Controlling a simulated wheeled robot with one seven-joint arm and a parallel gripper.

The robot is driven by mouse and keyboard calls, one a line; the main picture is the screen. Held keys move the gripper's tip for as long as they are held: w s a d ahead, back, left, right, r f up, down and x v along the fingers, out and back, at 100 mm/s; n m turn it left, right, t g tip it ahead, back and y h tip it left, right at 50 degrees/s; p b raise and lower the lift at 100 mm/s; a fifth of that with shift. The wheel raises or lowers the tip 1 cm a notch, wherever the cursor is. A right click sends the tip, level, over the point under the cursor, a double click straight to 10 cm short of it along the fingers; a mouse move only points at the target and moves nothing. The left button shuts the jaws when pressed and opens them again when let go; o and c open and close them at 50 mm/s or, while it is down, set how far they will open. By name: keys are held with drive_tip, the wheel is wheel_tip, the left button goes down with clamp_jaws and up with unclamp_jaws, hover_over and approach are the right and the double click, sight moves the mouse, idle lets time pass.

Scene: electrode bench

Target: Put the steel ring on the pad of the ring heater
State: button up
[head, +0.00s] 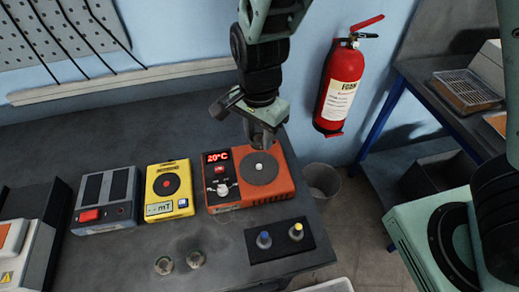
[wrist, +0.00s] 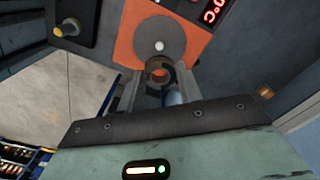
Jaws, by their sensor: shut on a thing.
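The ring heater (head: 285,186) is an orange box with a red 20°C display. Its round grey pad (head: 266,174) has a small white centre spot. In the wrist view the pad (wrist: 153,33) lies just beyond my fingertips. My gripper (wrist: 158,76) is shut on the steel ring (wrist: 152,70), a dark ring with orange showing through its hole. The ring appears beside the pad's edge, not over its centre; its height above the heater is unclear. In the head view my gripper (head: 263,138) is at the pad's back edge, and the ring cannot be made out clearly.
Left of the heater stand a yellow meter (head: 169,190) and a grey box with a red switch (head: 104,200). In front is a black plate (head: 280,241) with blue and yellow knobs. Two small metal pieces (head: 164,265) lie front left. The bench edge is right of the heater.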

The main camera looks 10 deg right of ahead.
sight(259, 165)
wheel_tip(259, 165, down, 9)
drive_tip(key=shift+f, duration=0.15)
idle(0.4)
drive_tip(key=shift+f, duration=0.1)
drive_tip(key=o, duration=1.1)
drive_tip(key=shift+c, duration=0.2)
wheel_tip(259, 165, up, 12)
drive_tip(key=s+d+r+n, duration=0.2)
drive_tip(key=s+r+n, duration=0.2)
drive_tip(key=s+n, duration=0.4)
drive_tip(key=s+d+r+n, duration=0.2)
drive_tip(key=s+r+n, duration=0.2)
drive_tip(key=s+n, duration=0.4)
drive_tip(key=shift+d+r+n+y, duration=0.3)
drive_tip(key=shift+d+r+n, duration=0.1)
drive_tip(key=shift+n, duration=0.7)
